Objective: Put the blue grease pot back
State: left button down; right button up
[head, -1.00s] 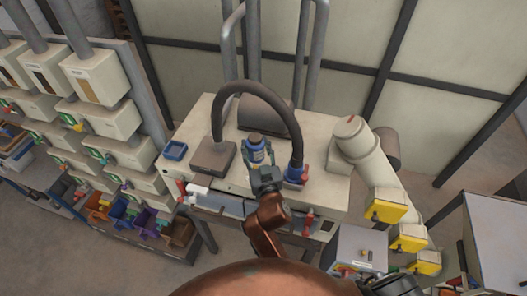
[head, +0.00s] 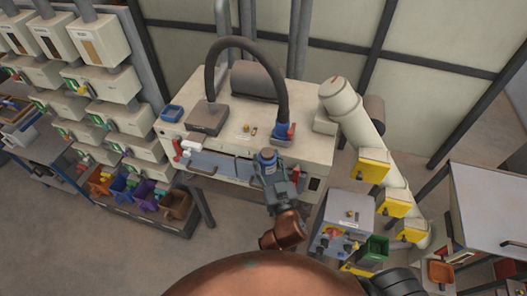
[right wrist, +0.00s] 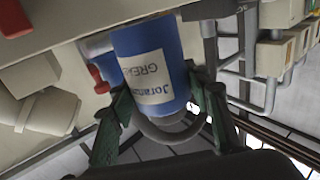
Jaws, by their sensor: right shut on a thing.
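The blue grease pot (head: 268,161) has a pale label and is held at the front edge of the cream machine table (head: 225,138). My right gripper (head: 273,177) is shut on it. I cannot tell whether the pot touches the table edge. My left gripper is not in view.
A dark hose (head: 247,42) arches over the table to a blue-and-red fitting (head: 285,131). A small blue tray (head: 172,113) is at the table's left corner. A control box (head: 343,222) and green bin (head: 376,249) stand right of my arm. Colored bins (head: 145,192) line the left.

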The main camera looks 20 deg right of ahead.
jog(key=s+f+b, duration=0.3)
jog(key=f+b, duration=0.2)
jog(key=f, duration=0.2)
jog(key=s+d+f+b, duration=0.1)
jog(key=s+f+b, duration=0.2)
jog(key=f+b, duration=0.2)
jog(key=s+d+f+y+b, duration=0.1)
jog(key=s+f+b, duration=0.2)
jog(key=f, duration=0.7)
jog(key=b, duration=0.2)
jog(key=shift+s+d+f+n+b, duration=0.2)
jog(key=shift+s+f+n+b, duration=0.1)
jog(key=shift+f+b, duration=0.1)
